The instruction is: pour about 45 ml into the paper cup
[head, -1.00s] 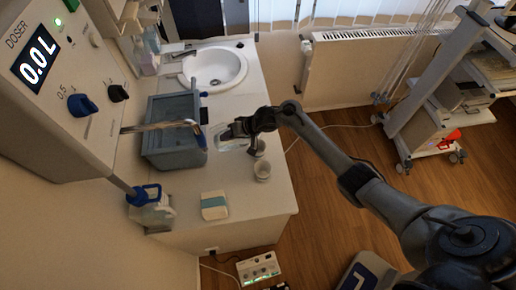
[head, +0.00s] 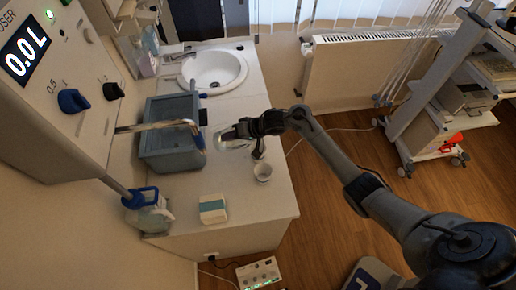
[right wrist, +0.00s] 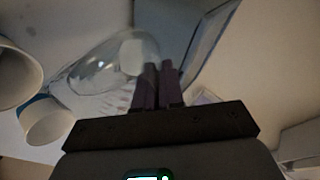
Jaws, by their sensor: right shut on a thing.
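A white cup (head: 262,173), likely the paper cup, stands upright near the counter's right edge. In the right wrist view one white cup (right wrist: 14,80) is cut off by the left edge, and a second cup (right wrist: 48,124) with a blue band stands beside it. I cannot tell which of these is the paper cup. My right gripper (head: 243,131) is shut on a clear vessel (head: 233,143), above the counter behind the cup. The vessel also shows in the right wrist view (right wrist: 100,68), tilted; its contents are unclear. My left gripper is out of view.
A grey-blue bin (head: 170,158) stands left of the vessel, below a metal spout (head: 155,127). A blue-handled jug (head: 150,215) and a small white-and-teal box (head: 212,209) are nearer. A sink (head: 214,70) is behind. The dosing panel (head: 60,85) reads 0.0L.

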